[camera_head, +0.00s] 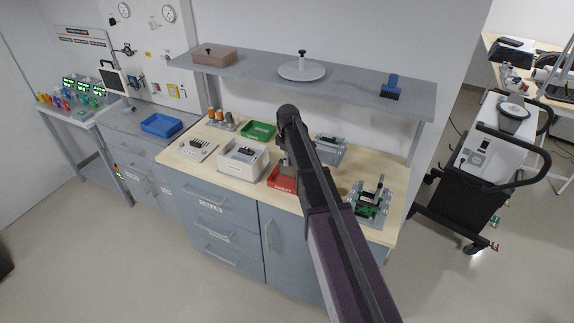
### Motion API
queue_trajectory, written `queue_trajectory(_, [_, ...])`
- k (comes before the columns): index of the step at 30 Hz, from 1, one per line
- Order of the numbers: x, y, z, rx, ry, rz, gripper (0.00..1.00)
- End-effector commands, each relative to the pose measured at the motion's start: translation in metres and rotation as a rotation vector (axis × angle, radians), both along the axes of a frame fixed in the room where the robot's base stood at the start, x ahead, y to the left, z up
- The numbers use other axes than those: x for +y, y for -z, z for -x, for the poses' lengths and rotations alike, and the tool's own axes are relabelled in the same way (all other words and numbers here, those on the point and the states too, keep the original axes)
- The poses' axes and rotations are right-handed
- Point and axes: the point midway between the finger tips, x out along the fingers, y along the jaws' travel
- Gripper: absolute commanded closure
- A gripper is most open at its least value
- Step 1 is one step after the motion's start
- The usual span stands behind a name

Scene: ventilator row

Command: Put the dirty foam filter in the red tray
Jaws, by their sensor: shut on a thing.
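The red tray (279,184) sits on the light wooden bench top, right of a white open-topped unit (243,162). My arm crosses in front of the bench and hides the tray's right part. My gripper (285,160) shows only as a small dark patch at the arm's left edge, just above the back of the red tray. It is shut on a small greyish piece, which I take for the dirty foam filter; its outline is mostly hidden. I cannot tell whether that piece touches the tray.
A green tray (259,131) lies behind, and a blue tray (161,125) is on the left counter. A green circuit-board device (371,201) stands right of my arm. A grey shelf (345,82) overhangs the bench's back, holding a brown block, a round lid and a blue brush.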

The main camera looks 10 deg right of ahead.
Motion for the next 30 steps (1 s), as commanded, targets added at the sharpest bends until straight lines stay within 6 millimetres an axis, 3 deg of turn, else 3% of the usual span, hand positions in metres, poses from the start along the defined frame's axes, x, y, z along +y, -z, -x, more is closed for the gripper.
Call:
queue_trajectory(7, [-0.001,0.002,-0.016,0.000,0.000,0.000,1.00])
queue_trajectory(18, [0.000,0.033,-0.013,0.000,-0.001,0.000,1.00])
queue_trajectory(30, [0.000,0.036,-0.013,0.000,-0.001,0.000,1.00])
